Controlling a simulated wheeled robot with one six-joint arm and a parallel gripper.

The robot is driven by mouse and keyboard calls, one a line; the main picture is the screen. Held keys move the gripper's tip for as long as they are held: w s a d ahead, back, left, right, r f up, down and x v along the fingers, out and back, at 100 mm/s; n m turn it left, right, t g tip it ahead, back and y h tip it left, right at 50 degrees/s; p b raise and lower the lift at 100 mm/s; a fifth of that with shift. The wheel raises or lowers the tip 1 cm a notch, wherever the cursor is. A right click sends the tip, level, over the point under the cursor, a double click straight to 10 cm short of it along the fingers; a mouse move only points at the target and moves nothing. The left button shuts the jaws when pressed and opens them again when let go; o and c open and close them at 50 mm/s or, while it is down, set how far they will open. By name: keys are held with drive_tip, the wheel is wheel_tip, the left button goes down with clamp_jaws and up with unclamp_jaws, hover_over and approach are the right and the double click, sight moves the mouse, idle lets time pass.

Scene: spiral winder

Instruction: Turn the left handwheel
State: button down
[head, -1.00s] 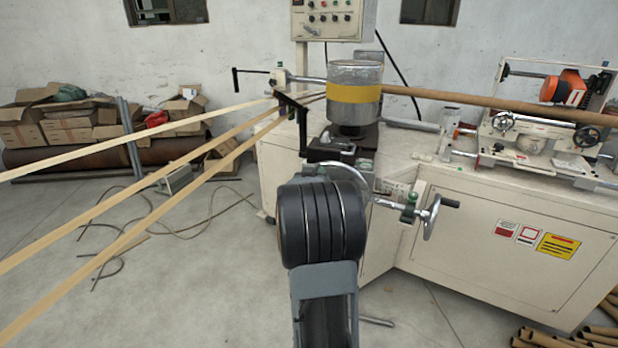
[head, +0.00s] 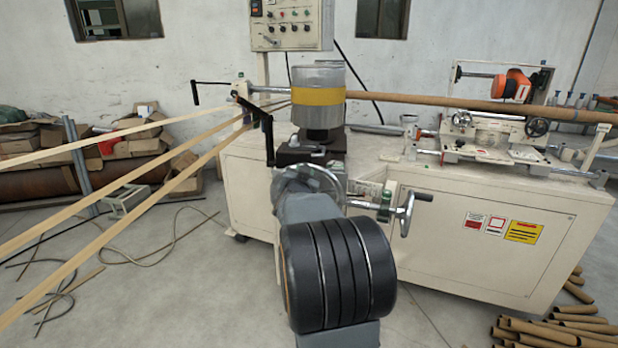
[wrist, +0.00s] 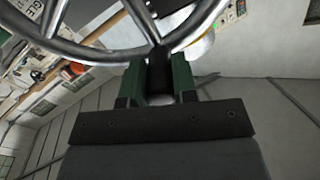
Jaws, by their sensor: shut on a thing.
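The left handwheel (head: 325,183) is a silver spoked wheel at the front of the machine, partly hidden behind my arm in the head view. In the wrist view its rim and spokes (wrist: 97,53) cross the top of the picture. My gripper (wrist: 158,82) has green fingers, closed on a dark piece at the wheel's rim, which looks like its handle (wrist: 158,70). The gripper itself is hidden behind my arm in the head view. A second handwheel (head: 406,214) with a black handle stands just to the right.
The cream machine cabinet (head: 470,240) fills the right side. A grey drum with a yellow band (head: 318,97) stands above the left handwheel. Pale strips (head: 150,180) stretch to the left. Cardboard tubes (head: 550,332) lie on the floor at lower right.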

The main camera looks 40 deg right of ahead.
idle(0.3)
drive_tip(key=c, duration=0.9)
unclamp_jaws()
drive_tip(key=p+v, duration=0.1)
drive_tip(key=v, duration=1.3)
drive_tip(key=shift+p, duration=0.4)
drive_tip(key=shift+d, duration=0.1)
